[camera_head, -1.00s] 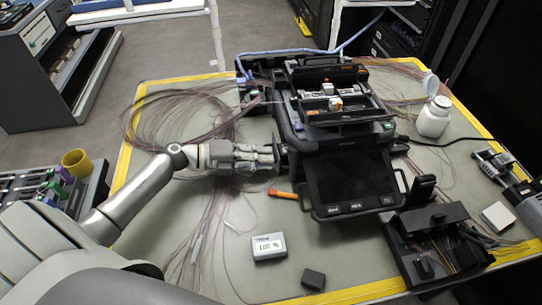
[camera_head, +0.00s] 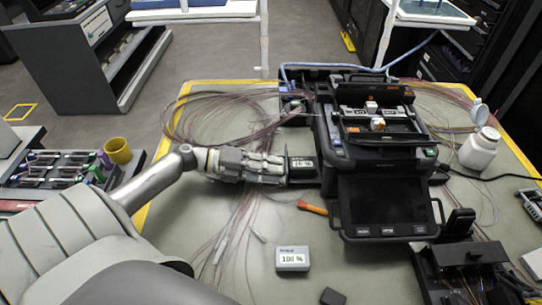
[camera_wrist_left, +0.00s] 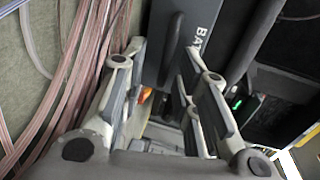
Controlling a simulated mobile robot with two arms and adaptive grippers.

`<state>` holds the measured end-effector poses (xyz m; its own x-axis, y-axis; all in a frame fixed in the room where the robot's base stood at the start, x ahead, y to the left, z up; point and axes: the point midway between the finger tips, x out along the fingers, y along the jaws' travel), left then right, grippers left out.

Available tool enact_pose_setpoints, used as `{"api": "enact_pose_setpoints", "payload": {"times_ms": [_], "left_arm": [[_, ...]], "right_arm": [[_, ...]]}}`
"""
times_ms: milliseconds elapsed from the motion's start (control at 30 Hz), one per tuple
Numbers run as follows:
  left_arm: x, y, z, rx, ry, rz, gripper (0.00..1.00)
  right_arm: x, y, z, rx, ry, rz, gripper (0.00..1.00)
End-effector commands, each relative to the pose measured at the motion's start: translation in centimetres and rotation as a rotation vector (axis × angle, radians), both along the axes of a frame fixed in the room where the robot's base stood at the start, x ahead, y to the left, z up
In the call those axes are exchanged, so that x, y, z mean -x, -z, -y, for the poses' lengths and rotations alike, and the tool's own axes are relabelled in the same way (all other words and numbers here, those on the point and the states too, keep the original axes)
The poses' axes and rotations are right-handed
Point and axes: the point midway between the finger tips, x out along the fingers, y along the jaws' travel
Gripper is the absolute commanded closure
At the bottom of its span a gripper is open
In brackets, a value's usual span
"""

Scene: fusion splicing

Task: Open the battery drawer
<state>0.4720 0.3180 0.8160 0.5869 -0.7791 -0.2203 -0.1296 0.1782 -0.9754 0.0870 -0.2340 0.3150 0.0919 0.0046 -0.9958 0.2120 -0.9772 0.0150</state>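The black fusion splicer (camera_head: 382,160) stands at the middle right of the table. Its battery drawer (camera_head: 302,168) sticks out of the left side, with a small display reading about 16 %. My left gripper (camera_head: 284,169) is at the drawer's outer end. In the left wrist view, the gripper's fingers (camera_wrist_left: 160,75) lie on either side of the dark drawer end (camera_wrist_left: 190,30), marked "BAT"; the contact itself is partly hidden.
A battery (camera_head: 292,258) reading 100 % lies in front, with a small dark block (camera_head: 333,297) near it. An orange tool (camera_head: 312,208) lies below the drawer. Loose fibres (camera_head: 235,215) run under my left arm. A white bottle (camera_head: 479,148) stands right.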

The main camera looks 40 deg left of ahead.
Motion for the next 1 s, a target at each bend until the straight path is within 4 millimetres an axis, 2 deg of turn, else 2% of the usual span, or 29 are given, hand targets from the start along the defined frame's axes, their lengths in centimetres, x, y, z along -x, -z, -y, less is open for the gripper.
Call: {"api": "enact_pose_setpoints", "payload": {"times_ms": [167,267,700,833,1000], "left_arm": [[0.1,-0.1,-0.2,0.001,-0.001,0.001,0.71],[0.7,-0.3,-1.0,-0.001,-0.001,0.0,0.71],[5.8,-2.1,-7.7,0.0,-0.003,-0.003,0.71],[6.7,-2.4,-8.8,0.0,-0.001,-0.001,0.71],[7.0,-2.7,-9.4,0.001,0.0,0.001,0.71]], "right_arm": [[-0.1,0.0,0.1,0.001,-0.001,0.001,1.0],[-0.1,0.0,0.1,0.001,-0.001,0.001,1.0],[0.0,0.0,0.1,0.001,-0.001,-0.001,1.0],[0.0,0.0,0.1,0.001,-0.001,-0.001,1.0],[0.0,0.0,0.1,0.001,-0.001,-0.001,1.0]]}}
